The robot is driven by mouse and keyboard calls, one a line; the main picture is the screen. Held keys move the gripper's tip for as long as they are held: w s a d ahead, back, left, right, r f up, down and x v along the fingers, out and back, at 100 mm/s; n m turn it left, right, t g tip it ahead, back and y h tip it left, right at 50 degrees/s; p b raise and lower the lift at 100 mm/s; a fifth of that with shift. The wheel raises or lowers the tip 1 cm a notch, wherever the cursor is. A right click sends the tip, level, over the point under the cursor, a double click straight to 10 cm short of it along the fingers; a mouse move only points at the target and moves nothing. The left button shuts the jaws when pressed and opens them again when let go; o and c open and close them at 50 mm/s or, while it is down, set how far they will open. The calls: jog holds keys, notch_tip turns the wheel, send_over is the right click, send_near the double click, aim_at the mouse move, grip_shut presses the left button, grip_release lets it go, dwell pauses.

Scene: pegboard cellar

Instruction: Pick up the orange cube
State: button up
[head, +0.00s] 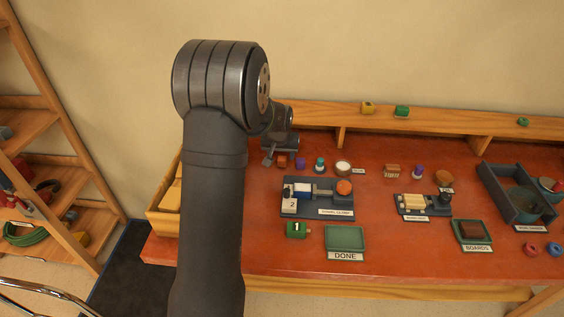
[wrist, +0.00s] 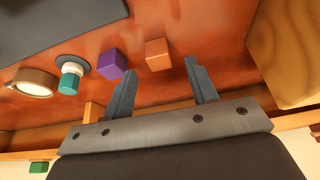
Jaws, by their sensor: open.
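The orange cube (wrist: 158,54) sits on the red-orange tabletop in the wrist view, just past and between my fingertips. In the head view the orange cube (head: 282,161) stands at the back left of the table, close by my gripper (head: 268,157). In the wrist view my gripper (wrist: 160,66) is open, one finger on each side of the line to the cube, with nothing held. I cannot tell how high the fingertips are above the table.
A purple cube (wrist: 110,64) stands just left of the orange cube, then a teal-topped peg (wrist: 70,78) and a round cup (wrist: 33,83). A wooden block or wall (wrist: 288,50) rises at the right. A dark board (head: 290,207) lies in front in the head view.

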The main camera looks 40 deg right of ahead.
aim_at(282, 162)
jog(key=shift+x, duration=1.35)
jog(key=shift+c, duration=0.2)
jog(key=c, duration=1)
jog(key=shift+r, duration=0.1)
